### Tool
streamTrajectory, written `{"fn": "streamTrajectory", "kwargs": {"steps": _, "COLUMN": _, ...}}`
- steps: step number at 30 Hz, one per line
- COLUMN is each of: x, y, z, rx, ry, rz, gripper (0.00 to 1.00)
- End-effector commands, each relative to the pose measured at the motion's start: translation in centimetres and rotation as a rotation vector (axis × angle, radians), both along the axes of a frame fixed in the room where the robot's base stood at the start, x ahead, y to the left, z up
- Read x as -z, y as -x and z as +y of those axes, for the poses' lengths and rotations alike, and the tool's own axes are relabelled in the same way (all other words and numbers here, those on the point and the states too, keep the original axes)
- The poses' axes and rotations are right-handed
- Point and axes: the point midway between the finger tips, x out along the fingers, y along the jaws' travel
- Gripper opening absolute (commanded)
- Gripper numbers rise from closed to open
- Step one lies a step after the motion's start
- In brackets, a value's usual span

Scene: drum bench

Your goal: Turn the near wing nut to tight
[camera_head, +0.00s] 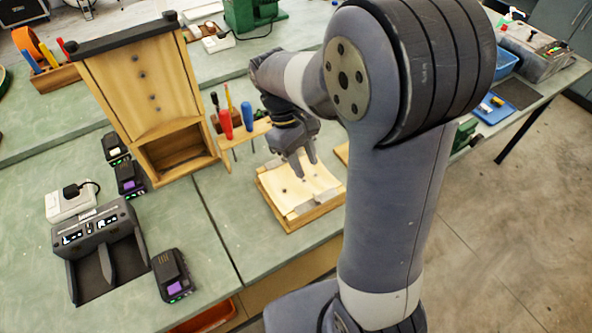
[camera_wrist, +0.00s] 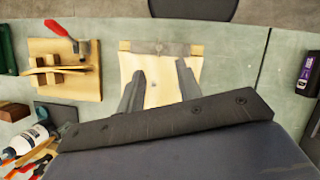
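My gripper (camera_head: 306,167) points down over a shallow wooden cradle (camera_head: 318,213) on the green bench. In the wrist view its two grey fingers (camera_wrist: 159,68) are spread apart with nothing between them. The pale board of the cradle (camera_wrist: 158,97) shows between and below the fingers. A brownish bar (camera_wrist: 178,49) crosses the cradle's far end in the wrist view, with a small dark fitting near its middle. A tiny spot is on the board between the fingers. I cannot make out a wing nut clearly in either view.
A tall wooden box (camera_head: 137,80) with a dark top stands left of the cradle. A wooden tool rack (camera_head: 251,133) holds screwdrivers just behind it. A charger (camera_head: 103,243) and a battery (camera_head: 173,275) lie front left. Bare bench lies between them and the cradle.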

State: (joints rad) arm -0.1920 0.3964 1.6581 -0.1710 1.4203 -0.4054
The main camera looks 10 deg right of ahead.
Motion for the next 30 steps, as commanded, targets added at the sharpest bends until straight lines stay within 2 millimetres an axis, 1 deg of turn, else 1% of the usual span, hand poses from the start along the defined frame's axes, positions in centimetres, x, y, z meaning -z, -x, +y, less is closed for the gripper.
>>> {"fn": "streamTrajectory", "kwargs": {"steps": 3, "x": 0.5, "y": -0.5, "z": 0.2, "rx": -0.026, "ry": 0.007, "rz": 0.022, "gripper": 0.34}}
{"fn": "streamTrajectory", "kwargs": {"steps": 5, "x": 0.8, "y": -0.4, "z": 0.1, "rx": -0.028, "ry": 0.008, "rz": 0.027, "gripper": 0.34}}
{"fn": "streamTrajectory", "kwargs": {"steps": 8, "x": 1.9, "y": 0.0, "z": -0.2, "rx": -0.028, "ry": 0.008, "rz": 0.029, "gripper": 0.34}}
{"fn": "streamTrajectory", "kwargs": {"steps": 15, "x": 6.1, "y": 1.4, "z": -1.4, "rx": -0.025, "ry": 0.008, "rz": 0.029, "gripper": 0.34}}
{"fn": "streamTrajectory", "kwargs": {"steps": 21, "x": 9.0, "y": 2.3, "z": -2.1, "rx": -0.025, "ry": 0.008, "rz": 0.028, "gripper": 0.34}}
{"fn": "streamTrajectory", "kwargs": {"steps": 25, "x": 10.0, "y": 2.6, "z": -2.4, "rx": -0.025, "ry": 0.008, "rz": 0.025, "gripper": 0.34}}
{"fn": "streamTrajectory", "kwargs": {"steps": 30, "x": 10.4, "y": 2.7, "z": -2.4, "rx": -0.025, "ry": 0.007, "rz": 0.024, "gripper": 0.34}}
